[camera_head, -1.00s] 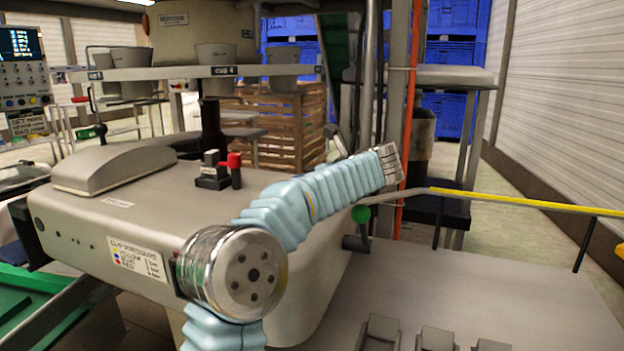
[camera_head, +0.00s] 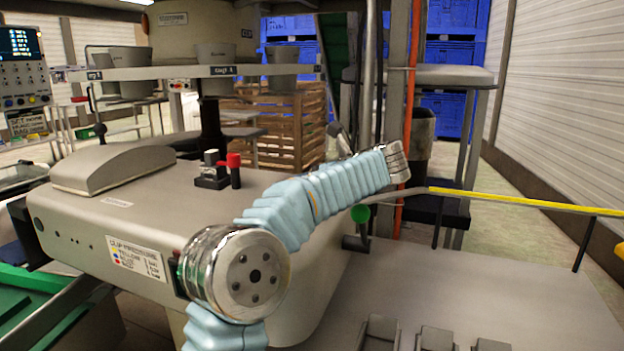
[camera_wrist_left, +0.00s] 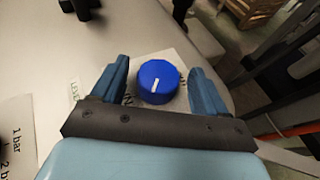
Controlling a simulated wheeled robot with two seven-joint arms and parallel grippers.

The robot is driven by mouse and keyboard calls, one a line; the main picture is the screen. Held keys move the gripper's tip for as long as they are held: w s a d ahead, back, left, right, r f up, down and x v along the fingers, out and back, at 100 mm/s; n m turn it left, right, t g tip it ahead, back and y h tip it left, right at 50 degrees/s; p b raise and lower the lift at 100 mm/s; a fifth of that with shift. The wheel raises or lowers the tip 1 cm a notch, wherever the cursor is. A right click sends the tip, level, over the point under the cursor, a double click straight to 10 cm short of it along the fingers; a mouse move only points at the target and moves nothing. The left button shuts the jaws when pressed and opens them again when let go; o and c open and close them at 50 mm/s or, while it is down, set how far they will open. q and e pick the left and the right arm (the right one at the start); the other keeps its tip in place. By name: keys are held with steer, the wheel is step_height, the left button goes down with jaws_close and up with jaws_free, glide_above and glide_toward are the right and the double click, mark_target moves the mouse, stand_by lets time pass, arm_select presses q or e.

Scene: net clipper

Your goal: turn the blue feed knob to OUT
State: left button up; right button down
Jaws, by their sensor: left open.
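The blue feed knob (camera_wrist_left: 158,82) shows in the left wrist view, on a white label plate on the machine's grey surface. Label letters are partly hidden by the left finger. The knob does not show in the head view, where my arm's light-blue sleeve crosses the front of the machine (camera_head: 150,225). My right gripper is in neither view.
On the machine top stands a small block with a red-capped lever (camera_head: 234,162). A green ball knob (camera_head: 360,214) and a yellow rail (camera_head: 520,200) lie right of my arm. A control panel (camera_head: 20,65) stands at far left. The flat plate (camera_head: 480,290) at right is largely clear.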

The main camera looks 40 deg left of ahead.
arm_select(q)
steer(key=v, duration=1.2)
steer(key=shift+d+r, duration=0.2)
steer(key=shift+d, duration=0.05)
